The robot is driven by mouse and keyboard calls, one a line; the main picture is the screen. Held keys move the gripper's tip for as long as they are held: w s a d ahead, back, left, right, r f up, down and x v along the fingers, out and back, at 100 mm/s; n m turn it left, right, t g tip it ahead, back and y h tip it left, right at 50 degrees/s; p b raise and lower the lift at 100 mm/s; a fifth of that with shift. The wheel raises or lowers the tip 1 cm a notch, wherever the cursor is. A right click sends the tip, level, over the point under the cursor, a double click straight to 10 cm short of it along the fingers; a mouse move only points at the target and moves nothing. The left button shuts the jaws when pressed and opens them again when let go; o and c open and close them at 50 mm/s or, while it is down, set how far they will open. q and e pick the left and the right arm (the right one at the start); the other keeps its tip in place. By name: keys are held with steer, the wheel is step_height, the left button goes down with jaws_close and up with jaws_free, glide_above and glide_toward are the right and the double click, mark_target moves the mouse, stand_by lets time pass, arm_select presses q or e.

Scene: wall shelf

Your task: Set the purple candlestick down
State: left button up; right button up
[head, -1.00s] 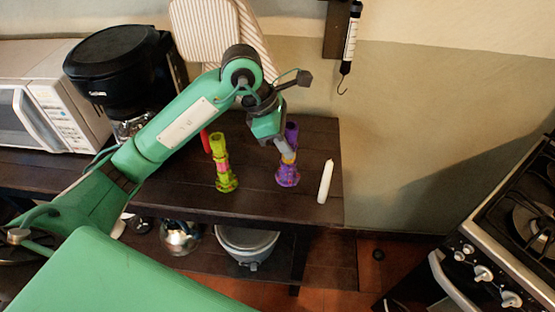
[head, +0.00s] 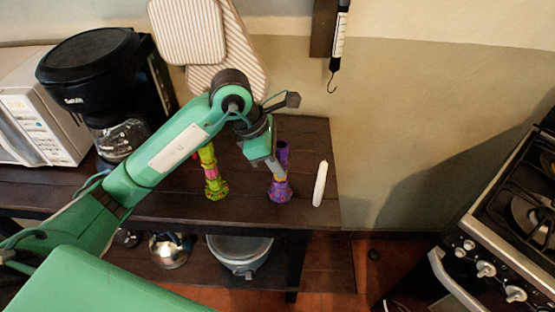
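The purple candlestick (head: 279,192) is upright at the dark wooden shelf top, between a green candlestick (head: 214,180) on its left and a white candle (head: 320,183) on its right. My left gripper (head: 277,171) reaches it from the upper left, with its grey fingers at the candlestick's narrow orange stem, and appears shut on it. The purple upper part (head: 283,152) shows behind the fingers. I cannot tell whether the base touches the wood or hangs just above it. My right gripper is not in view.
A coffee maker (head: 100,85) and a white microwave (head: 35,118) stand at the left. Striped pot holders (head: 188,30) hang on the wall behind my arm. The shelf top (head: 255,212) is bare in front of the candlesticks. A stove (head: 505,235) is at the right.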

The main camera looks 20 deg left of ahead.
arm_select(q)
steer(key=shift+o, duration=1.4)
steer(key=shift+d, duration=0.1)
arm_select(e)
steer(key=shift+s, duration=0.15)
arm_select(q)
steer(key=shift+r, duration=0.2)
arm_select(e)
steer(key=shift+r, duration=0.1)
arm_select(q)
steer(key=b+v, duration=0.1)
steer(key=v, duration=1.1)
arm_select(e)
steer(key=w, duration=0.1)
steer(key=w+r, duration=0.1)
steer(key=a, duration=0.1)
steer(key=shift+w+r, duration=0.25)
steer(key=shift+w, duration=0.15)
arm_select(q)
steer(key=shift+s+f, duration=0.1)
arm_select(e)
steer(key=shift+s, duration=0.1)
